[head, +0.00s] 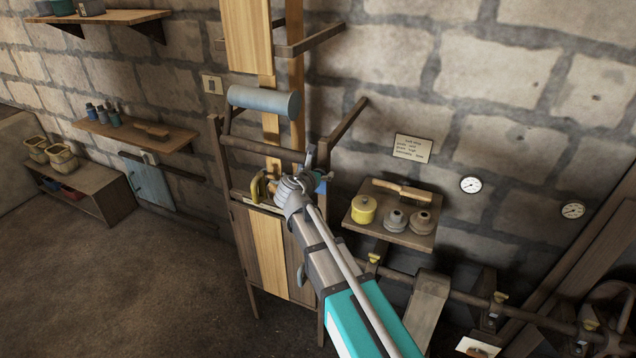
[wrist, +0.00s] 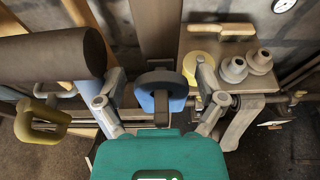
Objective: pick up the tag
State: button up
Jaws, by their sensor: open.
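My gripper (head: 296,184) is at the wooden stand in the head view, its fingers hard to make out there. In the wrist view my gripper (wrist: 159,76) is open, with one finger on each side of a blue piece (wrist: 158,99) that has a dark rounded top. I cannot tell whether the fingers touch it. A yellow looped piece (wrist: 42,122) hangs to the left of the fingers. Nothing is clearly readable as the tag; a small pale card (head: 478,346) lies low at the right in the head view, away from my gripper.
A small shelf (head: 392,234) to the right holds a yellow tin (head: 363,209), two grey pots and a brush. Open floor (head: 130,285) lies left.

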jog(key=c, duration=0.7)
jog(key=shift+r, duration=0.15)
jog(key=shift+r+p, duration=0.15)
jog(key=shift+p, duration=0.15)
jog(key=s+a, duration=0.2)
jog(key=s, duration=0.3)
jog(key=s+a, duration=0.2)
jog(key=s, duration=0.4)
jog(key=s+a, duration=0.2)
jog(key=s, duration=0.4)
jog(key=shift+a, duration=0.1)
